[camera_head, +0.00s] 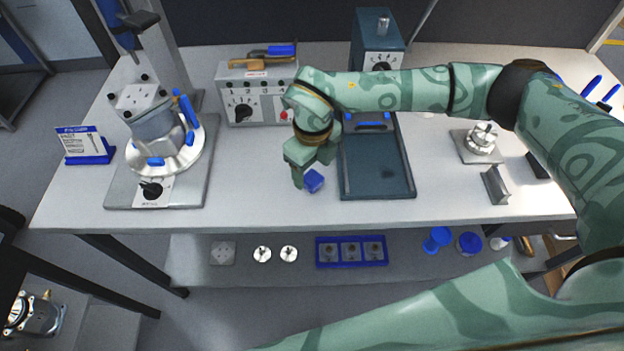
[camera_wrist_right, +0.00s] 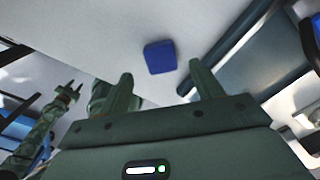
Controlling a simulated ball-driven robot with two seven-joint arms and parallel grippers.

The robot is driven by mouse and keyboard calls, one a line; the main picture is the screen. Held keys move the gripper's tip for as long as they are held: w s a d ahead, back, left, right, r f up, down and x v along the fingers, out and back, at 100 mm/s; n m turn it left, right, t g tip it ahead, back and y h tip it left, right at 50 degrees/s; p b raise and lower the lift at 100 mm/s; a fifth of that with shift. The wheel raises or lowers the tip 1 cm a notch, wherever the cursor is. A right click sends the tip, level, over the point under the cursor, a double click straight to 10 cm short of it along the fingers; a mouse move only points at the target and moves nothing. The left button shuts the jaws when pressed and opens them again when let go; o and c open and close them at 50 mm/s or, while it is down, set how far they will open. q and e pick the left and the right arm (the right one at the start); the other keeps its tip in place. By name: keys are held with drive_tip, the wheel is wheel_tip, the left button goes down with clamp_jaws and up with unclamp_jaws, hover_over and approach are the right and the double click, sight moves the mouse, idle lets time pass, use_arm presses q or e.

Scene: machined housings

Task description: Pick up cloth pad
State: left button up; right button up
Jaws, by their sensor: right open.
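The cloth pad is a small blue square pad (camera_head: 313,181) lying on the pale bench top, just left of the dark tray. In the right wrist view the pad (camera_wrist_right: 160,57) lies flat beyond the fingertips, between their lines, with bare bench around it. My right gripper (camera_head: 308,174) is above and beside the pad in the head view, pointing down. In the right wrist view its two fingers (camera_wrist_right: 161,77) are apart with nothing between them. The head view does not show my left gripper.
A dark shallow tray (camera_head: 376,190) lies right of the pad. A grey control box (camera_head: 256,92) stands behind, and a fixture with a housing (camera_head: 157,130) stands at the left. A metal bracket (camera_head: 495,185) sits at the right. The bench left of the pad is clear.

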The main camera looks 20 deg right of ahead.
sight(312, 177)
drive_tip(key=f, duration=0.3)
drive_tip(key=f+b, duration=0.1)
drive_tip(key=shift+w+f, duration=0.15)
drive_tip(key=shift+w, duration=0.1)
drive_tip(key=c, duration=1.1)
use_arm(q)
drive_tip(key=shift+s+f, duration=0.5)
use_arm(e)
drive_tip(key=shift+c, duration=0.2)
